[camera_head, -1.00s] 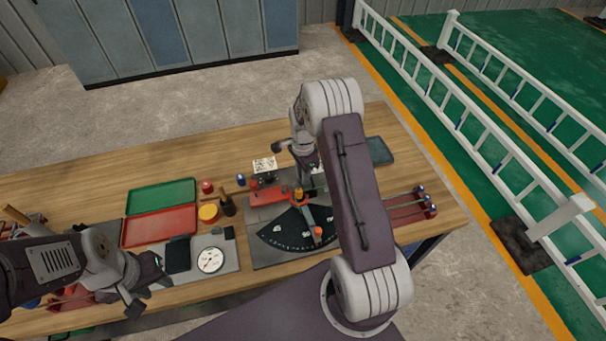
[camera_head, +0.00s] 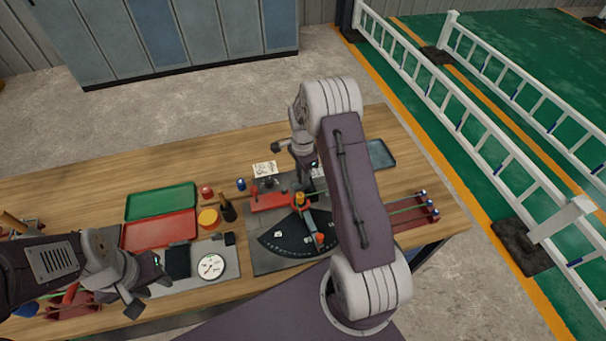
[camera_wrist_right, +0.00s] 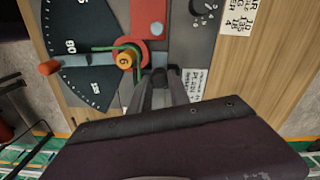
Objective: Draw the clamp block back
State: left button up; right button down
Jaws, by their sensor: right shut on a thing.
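My right gripper (camera_wrist_right: 158,80) is shut, in the wrist view, beside the orange pivot (camera_wrist_right: 125,60) of the bending fixture. The clamp block between its fingers is mostly hidden by them. A green rod (camera_wrist_right: 105,48) curves around the pivot, and a lever with an orange knob (camera_wrist_right: 50,68) lies across the black dial (camera_wrist_right: 85,20). A red block (camera_wrist_right: 148,18) sits beside the pivot. In the head view the dial (camera_head: 285,240) is left of my right arm, which hides part of the fixture. My left gripper (camera_head: 143,287) hangs at the front left, apart from the fixture; its finger gap is unclear.
Green (camera_head: 160,201) and red (camera_head: 158,231) trays lie left of the fixture. A round gauge (camera_head: 211,266) stands in front. A red rack with rods (camera_head: 415,212) is at the right, and a dark tray (camera_head: 380,154) behind. Bare wood (camera_head: 110,175) lies at the back left.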

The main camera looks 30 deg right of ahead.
jog(key=c, duration=1.4)
grip_release()
jog(key=shift+w+r, duration=0.2)
jog(key=shift+r, duration=0.1)
jog(key=shift+o, duration=1)
jog(key=shift+w+a+f, duration=0.1)
jog(key=shift+w+f, duration=0.15)
notch_tip(320, 180, up, 9)
jog(key=shift+f+b, duration=0.2)
jog(key=shift+b, duration=0.75)
jog(key=shift+r, duration=0.25)
